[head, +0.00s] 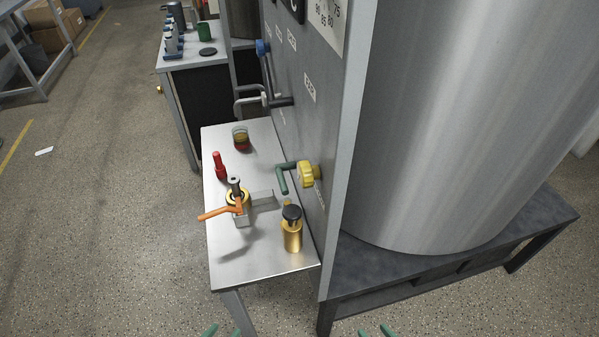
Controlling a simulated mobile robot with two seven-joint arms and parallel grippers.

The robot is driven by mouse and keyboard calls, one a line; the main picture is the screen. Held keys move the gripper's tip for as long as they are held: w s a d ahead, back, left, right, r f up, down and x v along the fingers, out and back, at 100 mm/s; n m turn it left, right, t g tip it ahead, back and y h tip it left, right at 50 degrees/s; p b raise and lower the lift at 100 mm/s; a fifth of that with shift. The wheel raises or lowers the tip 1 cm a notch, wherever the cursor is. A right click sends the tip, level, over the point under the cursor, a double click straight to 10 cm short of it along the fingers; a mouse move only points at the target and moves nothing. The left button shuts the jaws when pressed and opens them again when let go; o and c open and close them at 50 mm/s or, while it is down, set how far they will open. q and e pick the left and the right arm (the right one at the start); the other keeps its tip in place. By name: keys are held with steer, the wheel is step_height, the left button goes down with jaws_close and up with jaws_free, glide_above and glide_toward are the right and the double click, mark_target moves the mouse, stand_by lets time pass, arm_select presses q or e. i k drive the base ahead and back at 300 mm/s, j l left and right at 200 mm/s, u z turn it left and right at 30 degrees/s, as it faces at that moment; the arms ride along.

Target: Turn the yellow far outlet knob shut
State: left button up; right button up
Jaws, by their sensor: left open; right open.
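The yellow knob (309,174) sits on the grey upright panel (318,120), above the right edge of the small steel table. A green bent outlet pipe (283,178) sticks out to the left beside it and turns down over the table. Whether the knob is open or shut cannot be told. My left gripper (223,332) shows only its green fingertips at the bottom edge, apart and empty. My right gripper (375,332) also shows only its spread green fingertips at the bottom edge. Both are well below the knob in the picture, touching nothing.
A blue knob (262,47) is higher on the panel. A large metal drum (460,130) stands right.

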mark_target(308, 173)
steer(key=k+j+z, duration=0.1)
steer(key=j, duration=0.35)
steer(key=k+j+z, duration=0.15)
steer(key=j, duration=0.25)
steer(key=k+j+z, duration=0.1)
steer(key=j, duration=0.3)
steer(key=k+j+z, duration=0.2)
steer(key=j, duration=0.25)
steer(key=j+z, duration=0.25)
steer(key=j, duration=0.2)
steer(key=j+z, duration=0.45)
steer(key=j, duration=0.45)
steer(key=i+j+z, duration=0.15)
steer(key=j, duration=0.15)
steer(key=j+z, duration=0.1)
steer(key=j, duration=0.2)
steer(key=i+j+z, duration=0.15)
steer(key=j, duration=0.15)
steer(key=i+j+z, duration=0.1)
steer(key=j, duration=0.2)
steer(key=i+j+z, duration=0.1)
steer(key=j, duration=0.25)
steer(key=i+j+z, duration=0.1)
steer(key=i+j, duration=0.15)
steer(key=i+j+z, duration=0.1)
steer(key=j, duration=0.35)
